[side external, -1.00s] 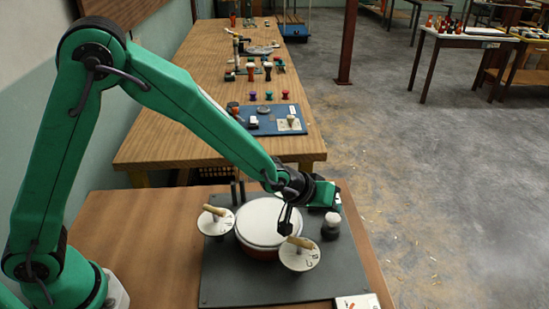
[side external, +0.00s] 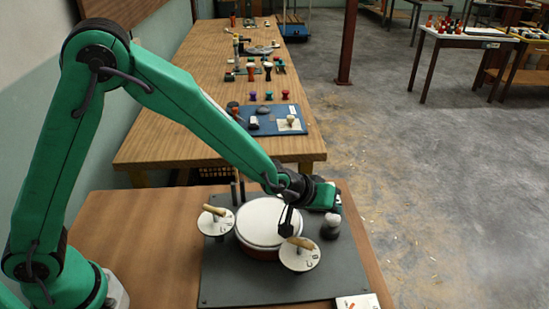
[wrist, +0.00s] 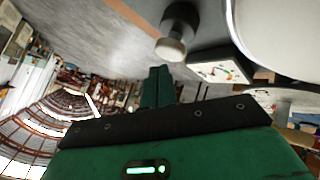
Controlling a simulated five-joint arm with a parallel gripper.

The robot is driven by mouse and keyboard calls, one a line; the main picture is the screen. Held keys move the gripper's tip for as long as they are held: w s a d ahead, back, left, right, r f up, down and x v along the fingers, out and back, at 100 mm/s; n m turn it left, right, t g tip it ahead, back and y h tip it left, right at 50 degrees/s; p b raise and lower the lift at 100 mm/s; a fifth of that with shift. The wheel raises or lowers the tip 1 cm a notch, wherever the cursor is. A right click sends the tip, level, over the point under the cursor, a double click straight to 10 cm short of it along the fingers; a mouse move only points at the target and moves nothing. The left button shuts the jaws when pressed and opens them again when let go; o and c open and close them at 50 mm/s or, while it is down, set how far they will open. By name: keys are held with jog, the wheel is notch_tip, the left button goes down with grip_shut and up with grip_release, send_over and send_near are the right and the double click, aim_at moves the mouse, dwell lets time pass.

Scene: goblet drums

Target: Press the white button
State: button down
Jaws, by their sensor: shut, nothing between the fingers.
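The white button (side external: 332,219) is a rounded white cap on a dark round base at the right side of the dark grey board. It also shows in the wrist view (wrist: 171,49), upper middle, beyond the fingertips. My gripper (side external: 334,207) is close above and behind the button in the side view. In the wrist view its green fingers (wrist: 159,72) are together and empty, with their tips just short of the button's image. Whether they touch the cap cannot be told for sure; a small gap seems to show.
A white-topped drum (side external: 262,222) stands left of the button on the board (side external: 240,289). Two white discs with wooden handles (side external: 299,258) (side external: 215,222) flank it. A printed card (side external: 356,301) lies at the front edge. Open floor lies to the right.

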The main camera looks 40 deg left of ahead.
aim_at(330, 221)
jog(key=shift+s+d+f, duration=0.1)
jog(key=shift+s+f, duration=0.15)
jog(key=shift+f, duration=1.4)
dwell(1.9)
jog(key=shift+s+f, duration=0.1)
jog(key=shift+s, duration=0.1)
dwell(0.4)
jog(key=shift+s+a+f, duration=0.1)
jog(key=shift+s+f, duration=0.05)
jog(key=shift+s, duration=0.35)
jog(key=shift+s+a+f, duration=0.1)
jog(key=shift+s+f, duration=0.05)
jog(key=shift+s, duration=0.3)
jog(key=shift+r, duration=1.45)
jog(key=shift+w+r, duration=0.2)
jog(key=shift+r, duration=1.05)
